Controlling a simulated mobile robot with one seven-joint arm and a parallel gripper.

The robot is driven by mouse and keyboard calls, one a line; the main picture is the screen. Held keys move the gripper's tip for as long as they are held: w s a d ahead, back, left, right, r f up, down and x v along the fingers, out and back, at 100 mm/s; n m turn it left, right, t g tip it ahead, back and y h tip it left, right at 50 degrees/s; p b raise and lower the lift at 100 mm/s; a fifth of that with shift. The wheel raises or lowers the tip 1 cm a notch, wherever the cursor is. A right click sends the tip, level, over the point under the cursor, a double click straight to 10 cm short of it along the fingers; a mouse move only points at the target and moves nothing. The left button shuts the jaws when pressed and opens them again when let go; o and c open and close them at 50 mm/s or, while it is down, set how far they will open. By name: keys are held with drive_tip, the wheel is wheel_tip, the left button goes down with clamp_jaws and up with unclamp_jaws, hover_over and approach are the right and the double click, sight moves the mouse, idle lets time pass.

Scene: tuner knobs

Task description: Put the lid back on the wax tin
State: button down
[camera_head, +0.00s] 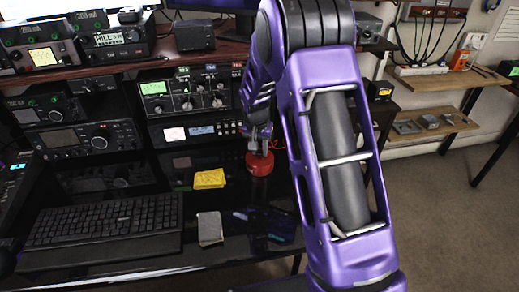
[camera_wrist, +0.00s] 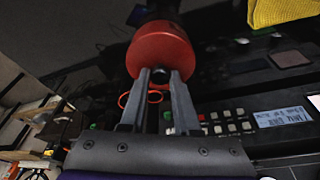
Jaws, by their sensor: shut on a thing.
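A round red piece (camera_head: 260,163), which looks like the wax tin or its lid, is at the right part of the glossy black desk. My gripper (camera_head: 261,143) points down onto it from above. In the wrist view, the red piece (camera_wrist: 162,48) is just beyond my fingertips (camera_wrist: 161,76), which are closed on a small dark knob at its centre. I cannot tell whether the red piece is the lid alone or the lid resting on the tin. No separate tin shows clearly; its underside is hidden.
A yellow cloth (camera_head: 209,179) and a grey pad (camera_head: 210,229) lie left of the red piece. A keyboard (camera_head: 105,221) is farther left. Radio sets (camera_head: 186,90) stand behind on the desk and shelf. A thin red loop (camera_wrist: 140,98) shows beside my fingers.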

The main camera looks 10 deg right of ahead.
drive_tip(key=shift+c, duration=0.4)
unclamp_jaws()
drive_tip(key=shift+r, duration=0.1)
drive_tip(key=shift+r+p, duration=2)
drive_tip(key=shift+r, duration=1.45)
clamp_jaws()
